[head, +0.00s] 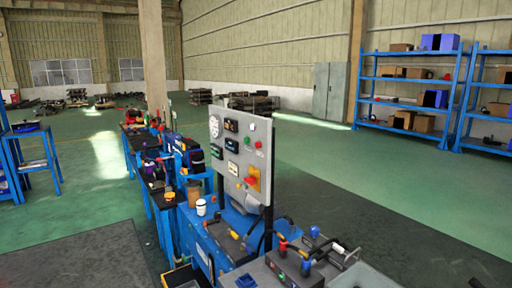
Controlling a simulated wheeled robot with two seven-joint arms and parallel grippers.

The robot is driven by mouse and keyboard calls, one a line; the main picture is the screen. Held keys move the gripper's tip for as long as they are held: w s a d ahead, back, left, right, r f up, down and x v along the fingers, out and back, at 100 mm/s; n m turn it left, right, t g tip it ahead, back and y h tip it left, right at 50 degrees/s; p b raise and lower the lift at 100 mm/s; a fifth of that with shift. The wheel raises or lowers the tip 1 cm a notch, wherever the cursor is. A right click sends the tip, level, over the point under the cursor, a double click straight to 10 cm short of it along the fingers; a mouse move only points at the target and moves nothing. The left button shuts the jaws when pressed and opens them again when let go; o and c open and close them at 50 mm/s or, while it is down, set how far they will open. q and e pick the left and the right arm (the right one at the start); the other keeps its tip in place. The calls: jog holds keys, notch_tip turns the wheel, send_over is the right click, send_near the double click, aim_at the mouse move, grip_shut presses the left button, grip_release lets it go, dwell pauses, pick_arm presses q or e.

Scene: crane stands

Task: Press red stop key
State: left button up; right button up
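A grey upright control panel (229,151) stands on the blue workbench in the middle of the view. On its lower right is a large red stop key (251,181) on a yellow-orange plate (255,172). A smaller red button (258,145) and a green button (247,141) sit higher on the same panel, beside dark meters and a white round dial. Nothing covers the large red key. Neither of my grippers can be made out in this view.
Dark boxes with coloured knobs and cables (293,268) crowd the bench in front of the panel. A white jar (201,207) stands left of it. More cluttered blue benches run back on the left. Blue shelves (408,104) stand far right. The green floor between is clear.

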jog(key=shift+s, duration=0.1)
grip_shut()
jog(key=shift+a, duration=0.1)
dwell(1.3)
